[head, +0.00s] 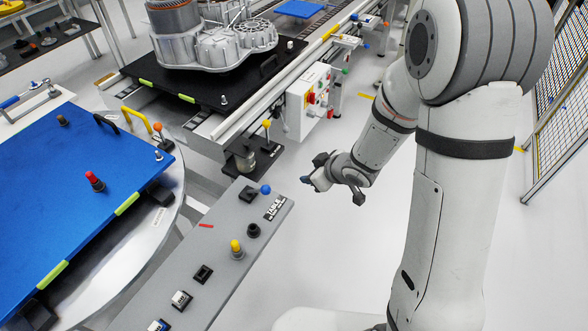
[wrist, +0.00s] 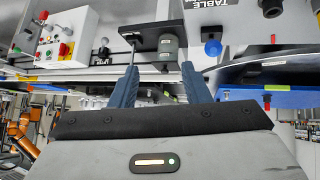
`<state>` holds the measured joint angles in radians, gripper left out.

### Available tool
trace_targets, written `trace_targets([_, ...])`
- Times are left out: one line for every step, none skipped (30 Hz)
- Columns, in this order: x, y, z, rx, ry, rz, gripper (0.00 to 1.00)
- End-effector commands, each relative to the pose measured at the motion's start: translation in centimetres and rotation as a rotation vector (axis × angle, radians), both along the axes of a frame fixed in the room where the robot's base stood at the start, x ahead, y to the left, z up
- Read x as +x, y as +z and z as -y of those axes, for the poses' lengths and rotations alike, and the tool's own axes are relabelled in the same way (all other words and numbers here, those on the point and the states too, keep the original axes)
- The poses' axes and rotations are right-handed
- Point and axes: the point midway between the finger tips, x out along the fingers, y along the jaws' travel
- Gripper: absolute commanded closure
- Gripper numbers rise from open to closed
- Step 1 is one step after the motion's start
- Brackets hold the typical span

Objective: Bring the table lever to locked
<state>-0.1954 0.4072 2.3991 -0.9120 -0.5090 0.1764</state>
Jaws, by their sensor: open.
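The table lever (head: 265,189) has a blue ball knob and a dark base. It sits at the far end of the grey control panel (head: 215,250), beside a black TABLE label (head: 277,207). In the wrist view the blue knob (wrist: 212,47) shows right of my fingers, near the TABLE label (wrist: 208,4). My gripper (head: 308,180) is open and empty, in the air to the right of the lever and apart from it. In the wrist view the two blue fingers of my gripper (wrist: 159,72) are spread, with nothing between them.
The panel also carries a black knob (head: 253,230), a yellow button (head: 236,247) and switches. A yellow-ball lever (head: 266,124) stands beyond it by the conveyor. A blue-topped round table (head: 70,210) is left. The floor right of the panel is clear.

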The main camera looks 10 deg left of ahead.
Motion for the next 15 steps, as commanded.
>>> trace_targets([-0.8,-0.9,-1.6,0.039,0.065,-0.019,0.57])
trace_targets([-1.3,-1.2,-2.4,0.065,0.097,-0.026,0.57])
trace_targets([-1.8,-1.7,-3.4,0.096,0.135,-0.035,0.57])
trace_targets([-2.2,-2.0,-4.0,0.115,0.159,-0.041,0.57])
trace_targets([-2.6,-2.2,-4.5,0.132,0.181,-0.047,0.57])
trace_targets([-3.0,-2.4,-5.0,0.151,0.202,-0.053,0.57])
trace_targets([-3.2,-2.6,-5.3,0.162,0.215,-0.058,0.57])
trace_targets([-3.4,-2.7,-5.5,0.171,0.225,-0.061,0.57])
trace_targets([-3.6,-2.8,-5.8,0.180,0.233,-0.063,0.57])
trace_targets([-3.7,-2.9,-5.9,0.183,0.238,-0.064,0.57])
trace_targets([-3.7,-3.0,-6.0,0.186,0.240,-0.065,0.57])
trace_targets([-3.7,-3.1,-6.2,0.187,0.242,-0.065,0.57])
trace_targets([-3.6,-3.2,-6.3,0.187,0.242,-0.065,0.57])
trace_targets([-3.5,-3.4,-6.4,0.187,0.242,-0.065,0.57])
trace_targets([-3.5,-3.6,-6.5,0.186,0.241,-0.064,0.57])
